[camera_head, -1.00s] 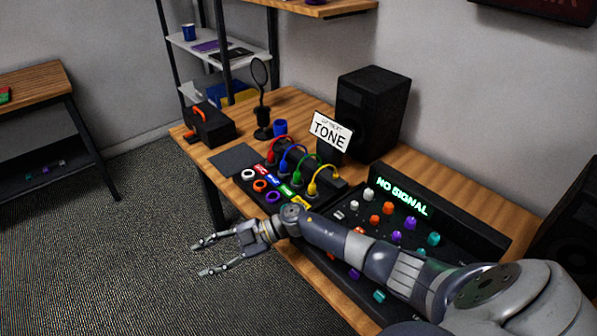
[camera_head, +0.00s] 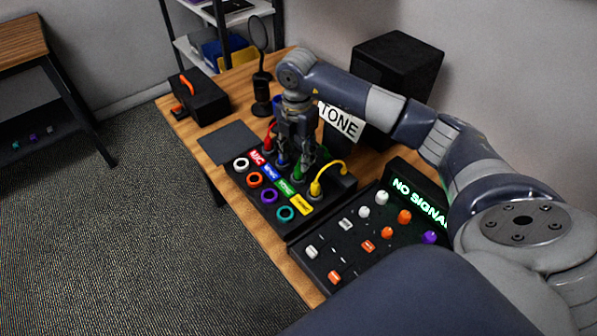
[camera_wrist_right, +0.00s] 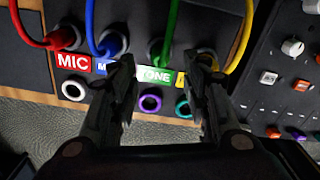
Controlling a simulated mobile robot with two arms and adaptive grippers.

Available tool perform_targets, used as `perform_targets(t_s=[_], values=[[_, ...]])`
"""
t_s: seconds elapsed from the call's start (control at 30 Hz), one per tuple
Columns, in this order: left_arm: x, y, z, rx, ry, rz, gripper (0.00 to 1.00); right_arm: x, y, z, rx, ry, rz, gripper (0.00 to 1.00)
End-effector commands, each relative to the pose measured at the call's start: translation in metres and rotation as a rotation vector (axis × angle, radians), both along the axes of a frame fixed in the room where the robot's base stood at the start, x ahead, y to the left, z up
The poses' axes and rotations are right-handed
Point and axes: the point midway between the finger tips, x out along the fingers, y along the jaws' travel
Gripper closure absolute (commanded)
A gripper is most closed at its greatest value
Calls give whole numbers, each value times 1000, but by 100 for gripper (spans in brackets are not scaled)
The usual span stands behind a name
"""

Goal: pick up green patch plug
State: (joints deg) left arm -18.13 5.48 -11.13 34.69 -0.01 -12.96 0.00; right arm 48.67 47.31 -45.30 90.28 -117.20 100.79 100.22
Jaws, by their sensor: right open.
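The green patch plug (camera_head: 299,172) stands in the patch box, partly hidden by my right gripper in the head view. In the right wrist view the green plug (camera_wrist_right: 159,50) and its cable show between my fingers, above the green TONE label (camera_wrist_right: 156,77). My right gripper (camera_head: 297,160) points down over the box and is open; its two fingertips (camera_wrist_right: 160,62) sit either side of the green plug's line. I cannot tell if they touch it. The blue plug (camera_wrist_right: 110,42) is by the left finger and the yellow plug (camera_wrist_right: 208,58) by the right. My left gripper is not in view.
The red plug (camera_wrist_right: 64,38) is farther left. Coloured ring sockets line the box (camera_head: 262,205) front. A mixer panel (camera_head: 345,240) with knobs lies right of it.

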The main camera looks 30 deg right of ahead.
Motion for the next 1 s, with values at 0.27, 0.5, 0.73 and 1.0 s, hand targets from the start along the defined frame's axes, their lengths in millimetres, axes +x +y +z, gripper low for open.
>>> perform_targets(t_s=[0.27, 0.5, 0.73, 1.0], values=[[15, -11, 9, -14, -25, 2, 60, -2, 0, -26, 2, 5, 0, 56], [40, -27, 16, -35, -63, -2, 60, -1, 0, -58, 3, 2, 0, 56], [26, -21, 15, -27, -41, -3, 60, -1, 0, -61, 2, 0, 1, 56], [14, -14, 14, -18, -24, -2, 60, -1, 0, -61, 3, 0, 1, 100]])
